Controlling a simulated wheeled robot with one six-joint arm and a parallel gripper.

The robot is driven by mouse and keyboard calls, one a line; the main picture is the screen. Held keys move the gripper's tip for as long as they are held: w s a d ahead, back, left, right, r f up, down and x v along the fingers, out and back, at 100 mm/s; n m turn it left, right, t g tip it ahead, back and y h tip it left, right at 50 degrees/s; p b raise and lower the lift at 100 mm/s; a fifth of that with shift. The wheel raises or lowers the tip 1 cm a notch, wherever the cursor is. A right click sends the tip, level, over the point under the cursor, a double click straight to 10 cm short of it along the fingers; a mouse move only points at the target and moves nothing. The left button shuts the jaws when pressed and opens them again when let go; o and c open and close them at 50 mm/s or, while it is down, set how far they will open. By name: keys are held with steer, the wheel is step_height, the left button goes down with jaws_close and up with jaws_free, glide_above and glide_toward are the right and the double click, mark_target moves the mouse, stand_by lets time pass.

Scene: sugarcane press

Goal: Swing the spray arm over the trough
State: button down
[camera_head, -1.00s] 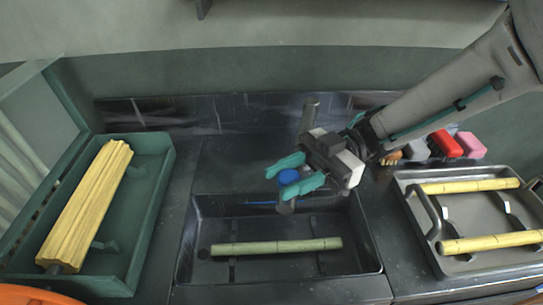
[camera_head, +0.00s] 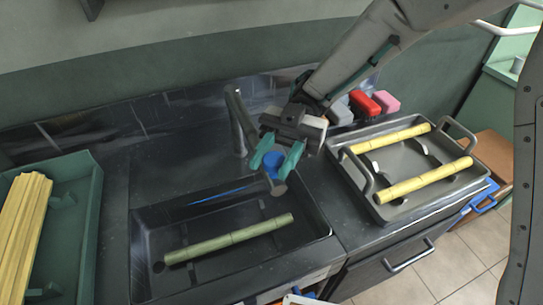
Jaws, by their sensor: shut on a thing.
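The trough (camera_head: 145,262) is a dark rectangular basin in the counter with a green cane (camera_head: 230,238) lying inside. The spray arm (camera_head: 237,125) is a grey metal post behind the trough. Its blue collar (camera_head: 273,160) and metal nozzle end (camera_head: 279,188) show at the trough's back right corner. My gripper (camera_head: 272,166) comes from the upper right, its teal fingers closed on either side of the blue collar. The gripper body hides the link between post and collar.
A metal tray (camera_head: 394,207) with two yellow canes stands to the right. A green box (camera_head: 80,215) with a yellow cane bundle is at the left. Red (camera_head: 363,106) and pink (camera_head: 385,102) blocks lie behind the tray. Counter left of the post is clear.

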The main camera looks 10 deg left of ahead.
steer(key=c, duration=1)
jaws_free()
steer(key=shift+c, duration=0.2)
